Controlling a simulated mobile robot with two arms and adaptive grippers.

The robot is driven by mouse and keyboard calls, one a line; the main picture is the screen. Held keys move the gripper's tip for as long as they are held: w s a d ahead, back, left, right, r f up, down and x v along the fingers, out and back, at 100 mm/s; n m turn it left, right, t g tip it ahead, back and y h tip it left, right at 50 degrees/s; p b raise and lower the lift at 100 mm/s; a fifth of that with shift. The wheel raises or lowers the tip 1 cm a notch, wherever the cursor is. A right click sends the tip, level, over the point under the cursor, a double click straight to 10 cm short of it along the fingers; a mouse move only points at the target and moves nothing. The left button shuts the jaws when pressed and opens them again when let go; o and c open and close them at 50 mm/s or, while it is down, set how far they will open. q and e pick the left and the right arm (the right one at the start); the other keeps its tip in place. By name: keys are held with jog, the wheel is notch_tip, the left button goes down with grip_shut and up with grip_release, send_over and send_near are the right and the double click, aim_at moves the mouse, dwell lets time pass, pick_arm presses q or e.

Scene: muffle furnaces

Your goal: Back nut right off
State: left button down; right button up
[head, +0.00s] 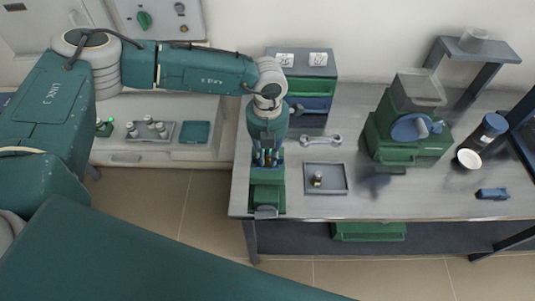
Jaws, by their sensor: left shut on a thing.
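My left gripper (268,158) points straight down over a green vise-like fixture (267,195) at the left front of the metal workbench. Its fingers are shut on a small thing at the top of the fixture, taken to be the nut. The fingers hide the nut and its thread, so I cannot tell how far along the thread it sits. My right gripper is not in view.
A wrench (321,140) lies behind the tray. A drawer box (308,88) stands behind the gripper. The bench's front middle is clear.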

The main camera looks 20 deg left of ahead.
pick_arm(q)
jog(key=shift+f+n+b, duration=0.15)
jog(key=shift+n+b, duration=0.95)
jog(key=shift+b, duration=0.1)
jog(key=n+b, duration=0.6)
jog(key=shift+w, duration=0.1)
jog(key=n+b, duration=0.3)
jog(key=n, duration=0.1)
jog(key=shift+n, duration=0.3)
jog(key=shift+r+n+b, duration=0.2)
jog(key=shift+n+b, duration=0.75)
jog(key=shift+n, duration=0.35)
jog(key=shift+r+n, duration=0.1)
jog(key=shift+n, duration=0.2)
jog(key=c, duration=1.6)
grip_release()
